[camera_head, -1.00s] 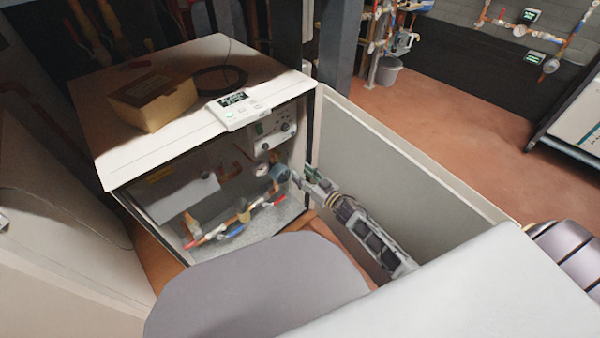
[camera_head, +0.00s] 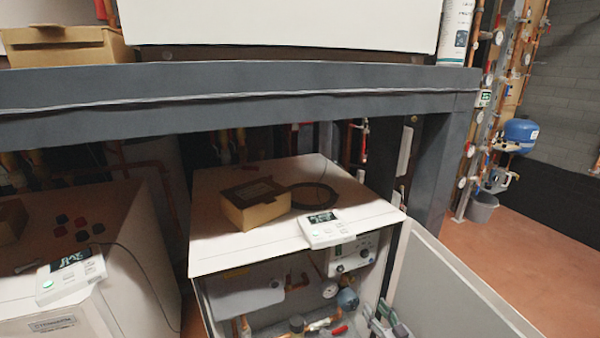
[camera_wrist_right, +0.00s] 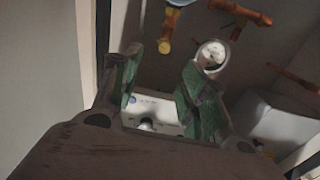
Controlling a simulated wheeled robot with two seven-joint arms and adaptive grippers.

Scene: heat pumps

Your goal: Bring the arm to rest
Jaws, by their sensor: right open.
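My right gripper (camera_head: 383,322) shows at the bottom edge of the head view, in front of the open heat pump cabinet (camera_head: 232,252). Its green-padded fingers are apart, and nothing is between them. In the right wrist view the two fingers (camera_wrist_right: 158,78) stand apart in front of a white control panel with a knob (camera_wrist_right: 147,124). A round gauge (camera_wrist_right: 211,54) and copper pipes (camera_wrist_right: 238,14) lie beyond them. Most of my right arm is below the head view. My left gripper is in neither view.
The open cabinet door (camera_head: 455,285) stands right of the gripper. A cardboard box (camera_head: 256,208) and a white display unit (camera_head: 328,229) sit on the cabinet top. A dark beam (camera_head: 260,95) crosses above. A second unit (camera_head: 130,215) stands left. Red floor (camera_head: 520,235) is open at right.

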